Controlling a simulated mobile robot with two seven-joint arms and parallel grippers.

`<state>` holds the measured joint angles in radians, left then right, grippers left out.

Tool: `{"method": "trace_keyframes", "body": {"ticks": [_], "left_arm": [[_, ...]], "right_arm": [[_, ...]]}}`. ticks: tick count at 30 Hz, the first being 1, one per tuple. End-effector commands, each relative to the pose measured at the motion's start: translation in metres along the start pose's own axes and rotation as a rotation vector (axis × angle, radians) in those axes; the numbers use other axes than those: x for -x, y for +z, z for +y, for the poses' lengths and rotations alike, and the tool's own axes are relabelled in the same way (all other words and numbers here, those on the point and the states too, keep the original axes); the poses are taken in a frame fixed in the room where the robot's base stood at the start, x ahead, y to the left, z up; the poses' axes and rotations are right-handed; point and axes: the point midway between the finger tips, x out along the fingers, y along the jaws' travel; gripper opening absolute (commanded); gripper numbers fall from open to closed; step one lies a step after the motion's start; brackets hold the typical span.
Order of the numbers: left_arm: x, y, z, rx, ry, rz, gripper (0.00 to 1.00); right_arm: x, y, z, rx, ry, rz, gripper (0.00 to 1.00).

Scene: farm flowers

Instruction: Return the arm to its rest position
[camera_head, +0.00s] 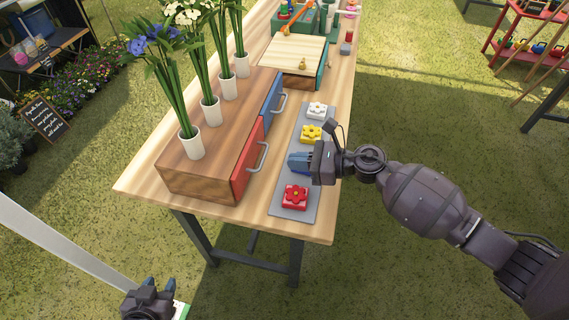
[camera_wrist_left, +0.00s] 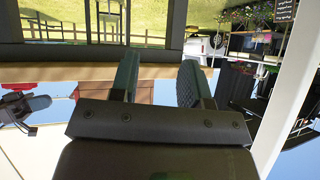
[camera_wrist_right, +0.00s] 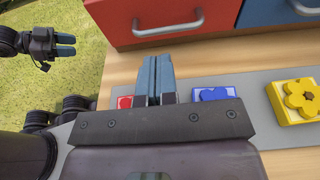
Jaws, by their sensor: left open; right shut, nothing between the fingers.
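My right gripper (camera_head: 294,162) is shut and empty above the grey strip (camera_head: 283,209) on the table's right side. In the right wrist view its closed fingers (camera_wrist_right: 155,78) are between the red flower button (camera_wrist_right: 124,102) and the blue flower button (camera_wrist_right: 211,94). I cannot tell whether the fingers touch anything. My left gripper (camera_head: 161,286) is open and empty, low in front of the table. Its spread fingers (camera_wrist_left: 158,82) show in the left wrist view.
A wooden cabinet (camera_head: 198,184) has a red drawer (camera_head: 247,160) and a blue drawer (camera_head: 272,105) with handles close to my right gripper. Several white vases (camera_head: 192,143) stand on it. Yellow (camera_head: 311,133) and white (camera_head: 317,110) flower buttons lie farther along the strip.

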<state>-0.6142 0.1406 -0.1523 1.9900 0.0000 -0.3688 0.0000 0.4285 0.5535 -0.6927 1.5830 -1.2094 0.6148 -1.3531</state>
Motion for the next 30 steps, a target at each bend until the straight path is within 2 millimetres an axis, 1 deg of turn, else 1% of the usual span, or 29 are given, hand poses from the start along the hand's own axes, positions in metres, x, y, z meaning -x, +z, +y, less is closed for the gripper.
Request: {"method": "trace_keyframes", "body": {"ticks": [1,6,9,12,18,25,28,30], "left_arm": [[0.000,0.003,0.000,0.000,-0.001,-0.004,0.43],[-0.004,0.001,-0.001,-0.003,-0.001,0.001,0.43],[-0.007,-0.002,-0.001,-0.005,0.001,0.009,0.43],[-0.009,-0.006,0.000,-0.006,0.002,0.016,0.43],[-0.010,-0.011,0.000,-0.007,0.003,0.026,0.43],[-0.009,-0.008,0.000,-0.006,0.003,0.021,0.43],[-0.008,-0.005,0.000,-0.006,0.002,0.015,0.43],[-0.007,-0.003,0.000,-0.005,0.002,0.011,0.43]], "right_arm": [[0.011,-0.002,0.000,0.000,-0.001,0.003,0.00],[0.044,-0.002,0.000,0.000,0.000,0.003,0.00],[0.059,-0.002,0.000,0.000,-0.001,0.003,0.00],[0.070,-0.001,0.000,0.000,0.000,0.002,0.00],[0.080,-0.001,0.000,0.000,0.000,0.001,0.00],[0.081,0.000,0.000,-0.017,0.000,0.001,0.00],[0.081,0.001,-0.004,-0.093,-0.023,-0.006,0.00],[0.081,0.006,-0.011,-0.207,-0.068,-0.040,0.00]]}}
